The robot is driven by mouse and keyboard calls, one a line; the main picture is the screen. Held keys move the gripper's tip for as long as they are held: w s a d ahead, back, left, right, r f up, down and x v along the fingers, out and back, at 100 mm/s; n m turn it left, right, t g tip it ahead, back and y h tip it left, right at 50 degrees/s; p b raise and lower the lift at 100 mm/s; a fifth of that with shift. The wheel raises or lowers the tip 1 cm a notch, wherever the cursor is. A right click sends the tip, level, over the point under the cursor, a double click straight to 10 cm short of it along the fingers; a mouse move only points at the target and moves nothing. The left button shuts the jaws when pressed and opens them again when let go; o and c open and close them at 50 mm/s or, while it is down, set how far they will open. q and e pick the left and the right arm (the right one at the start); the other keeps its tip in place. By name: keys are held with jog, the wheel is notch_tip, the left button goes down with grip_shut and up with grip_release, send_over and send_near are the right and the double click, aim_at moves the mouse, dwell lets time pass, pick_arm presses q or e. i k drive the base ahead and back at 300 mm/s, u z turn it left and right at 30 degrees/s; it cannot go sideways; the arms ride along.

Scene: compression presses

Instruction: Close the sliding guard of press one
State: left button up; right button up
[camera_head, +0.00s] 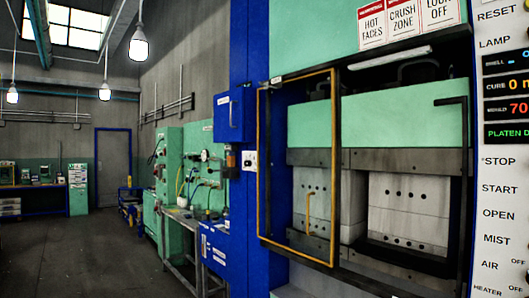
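The press (405,125) fills the right half of the head view, with a green upper body, grey platens and pale perforated blocks. Its sliding guard (334,170) is a yellow upright frame with a small yellow handle (308,212) low inside it. The guard stands at the left side of the press opening, partly over the blue column. To the right of its frame the opening is uncovered, and the blocks (409,205) show there. A black upright bar (465,190) edges the opening on the right. Neither of my grippers is in view.
A control panel (503,150) with displays and labels such as STOP and START stands at the far right. Warning signs (402,20) sit above the opening. A blue box (229,115) and a green bench unit (170,180) are to the left. The floor at far left is clear.

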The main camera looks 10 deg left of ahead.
aim_at(332, 263)
jog(key=k, duration=1.3)
jog(key=u, duration=0.6)
jog(key=i, duration=1)
jog(key=u, duration=0.75)
jog(key=i, duration=1.4)
jog(key=z, duration=0.15)
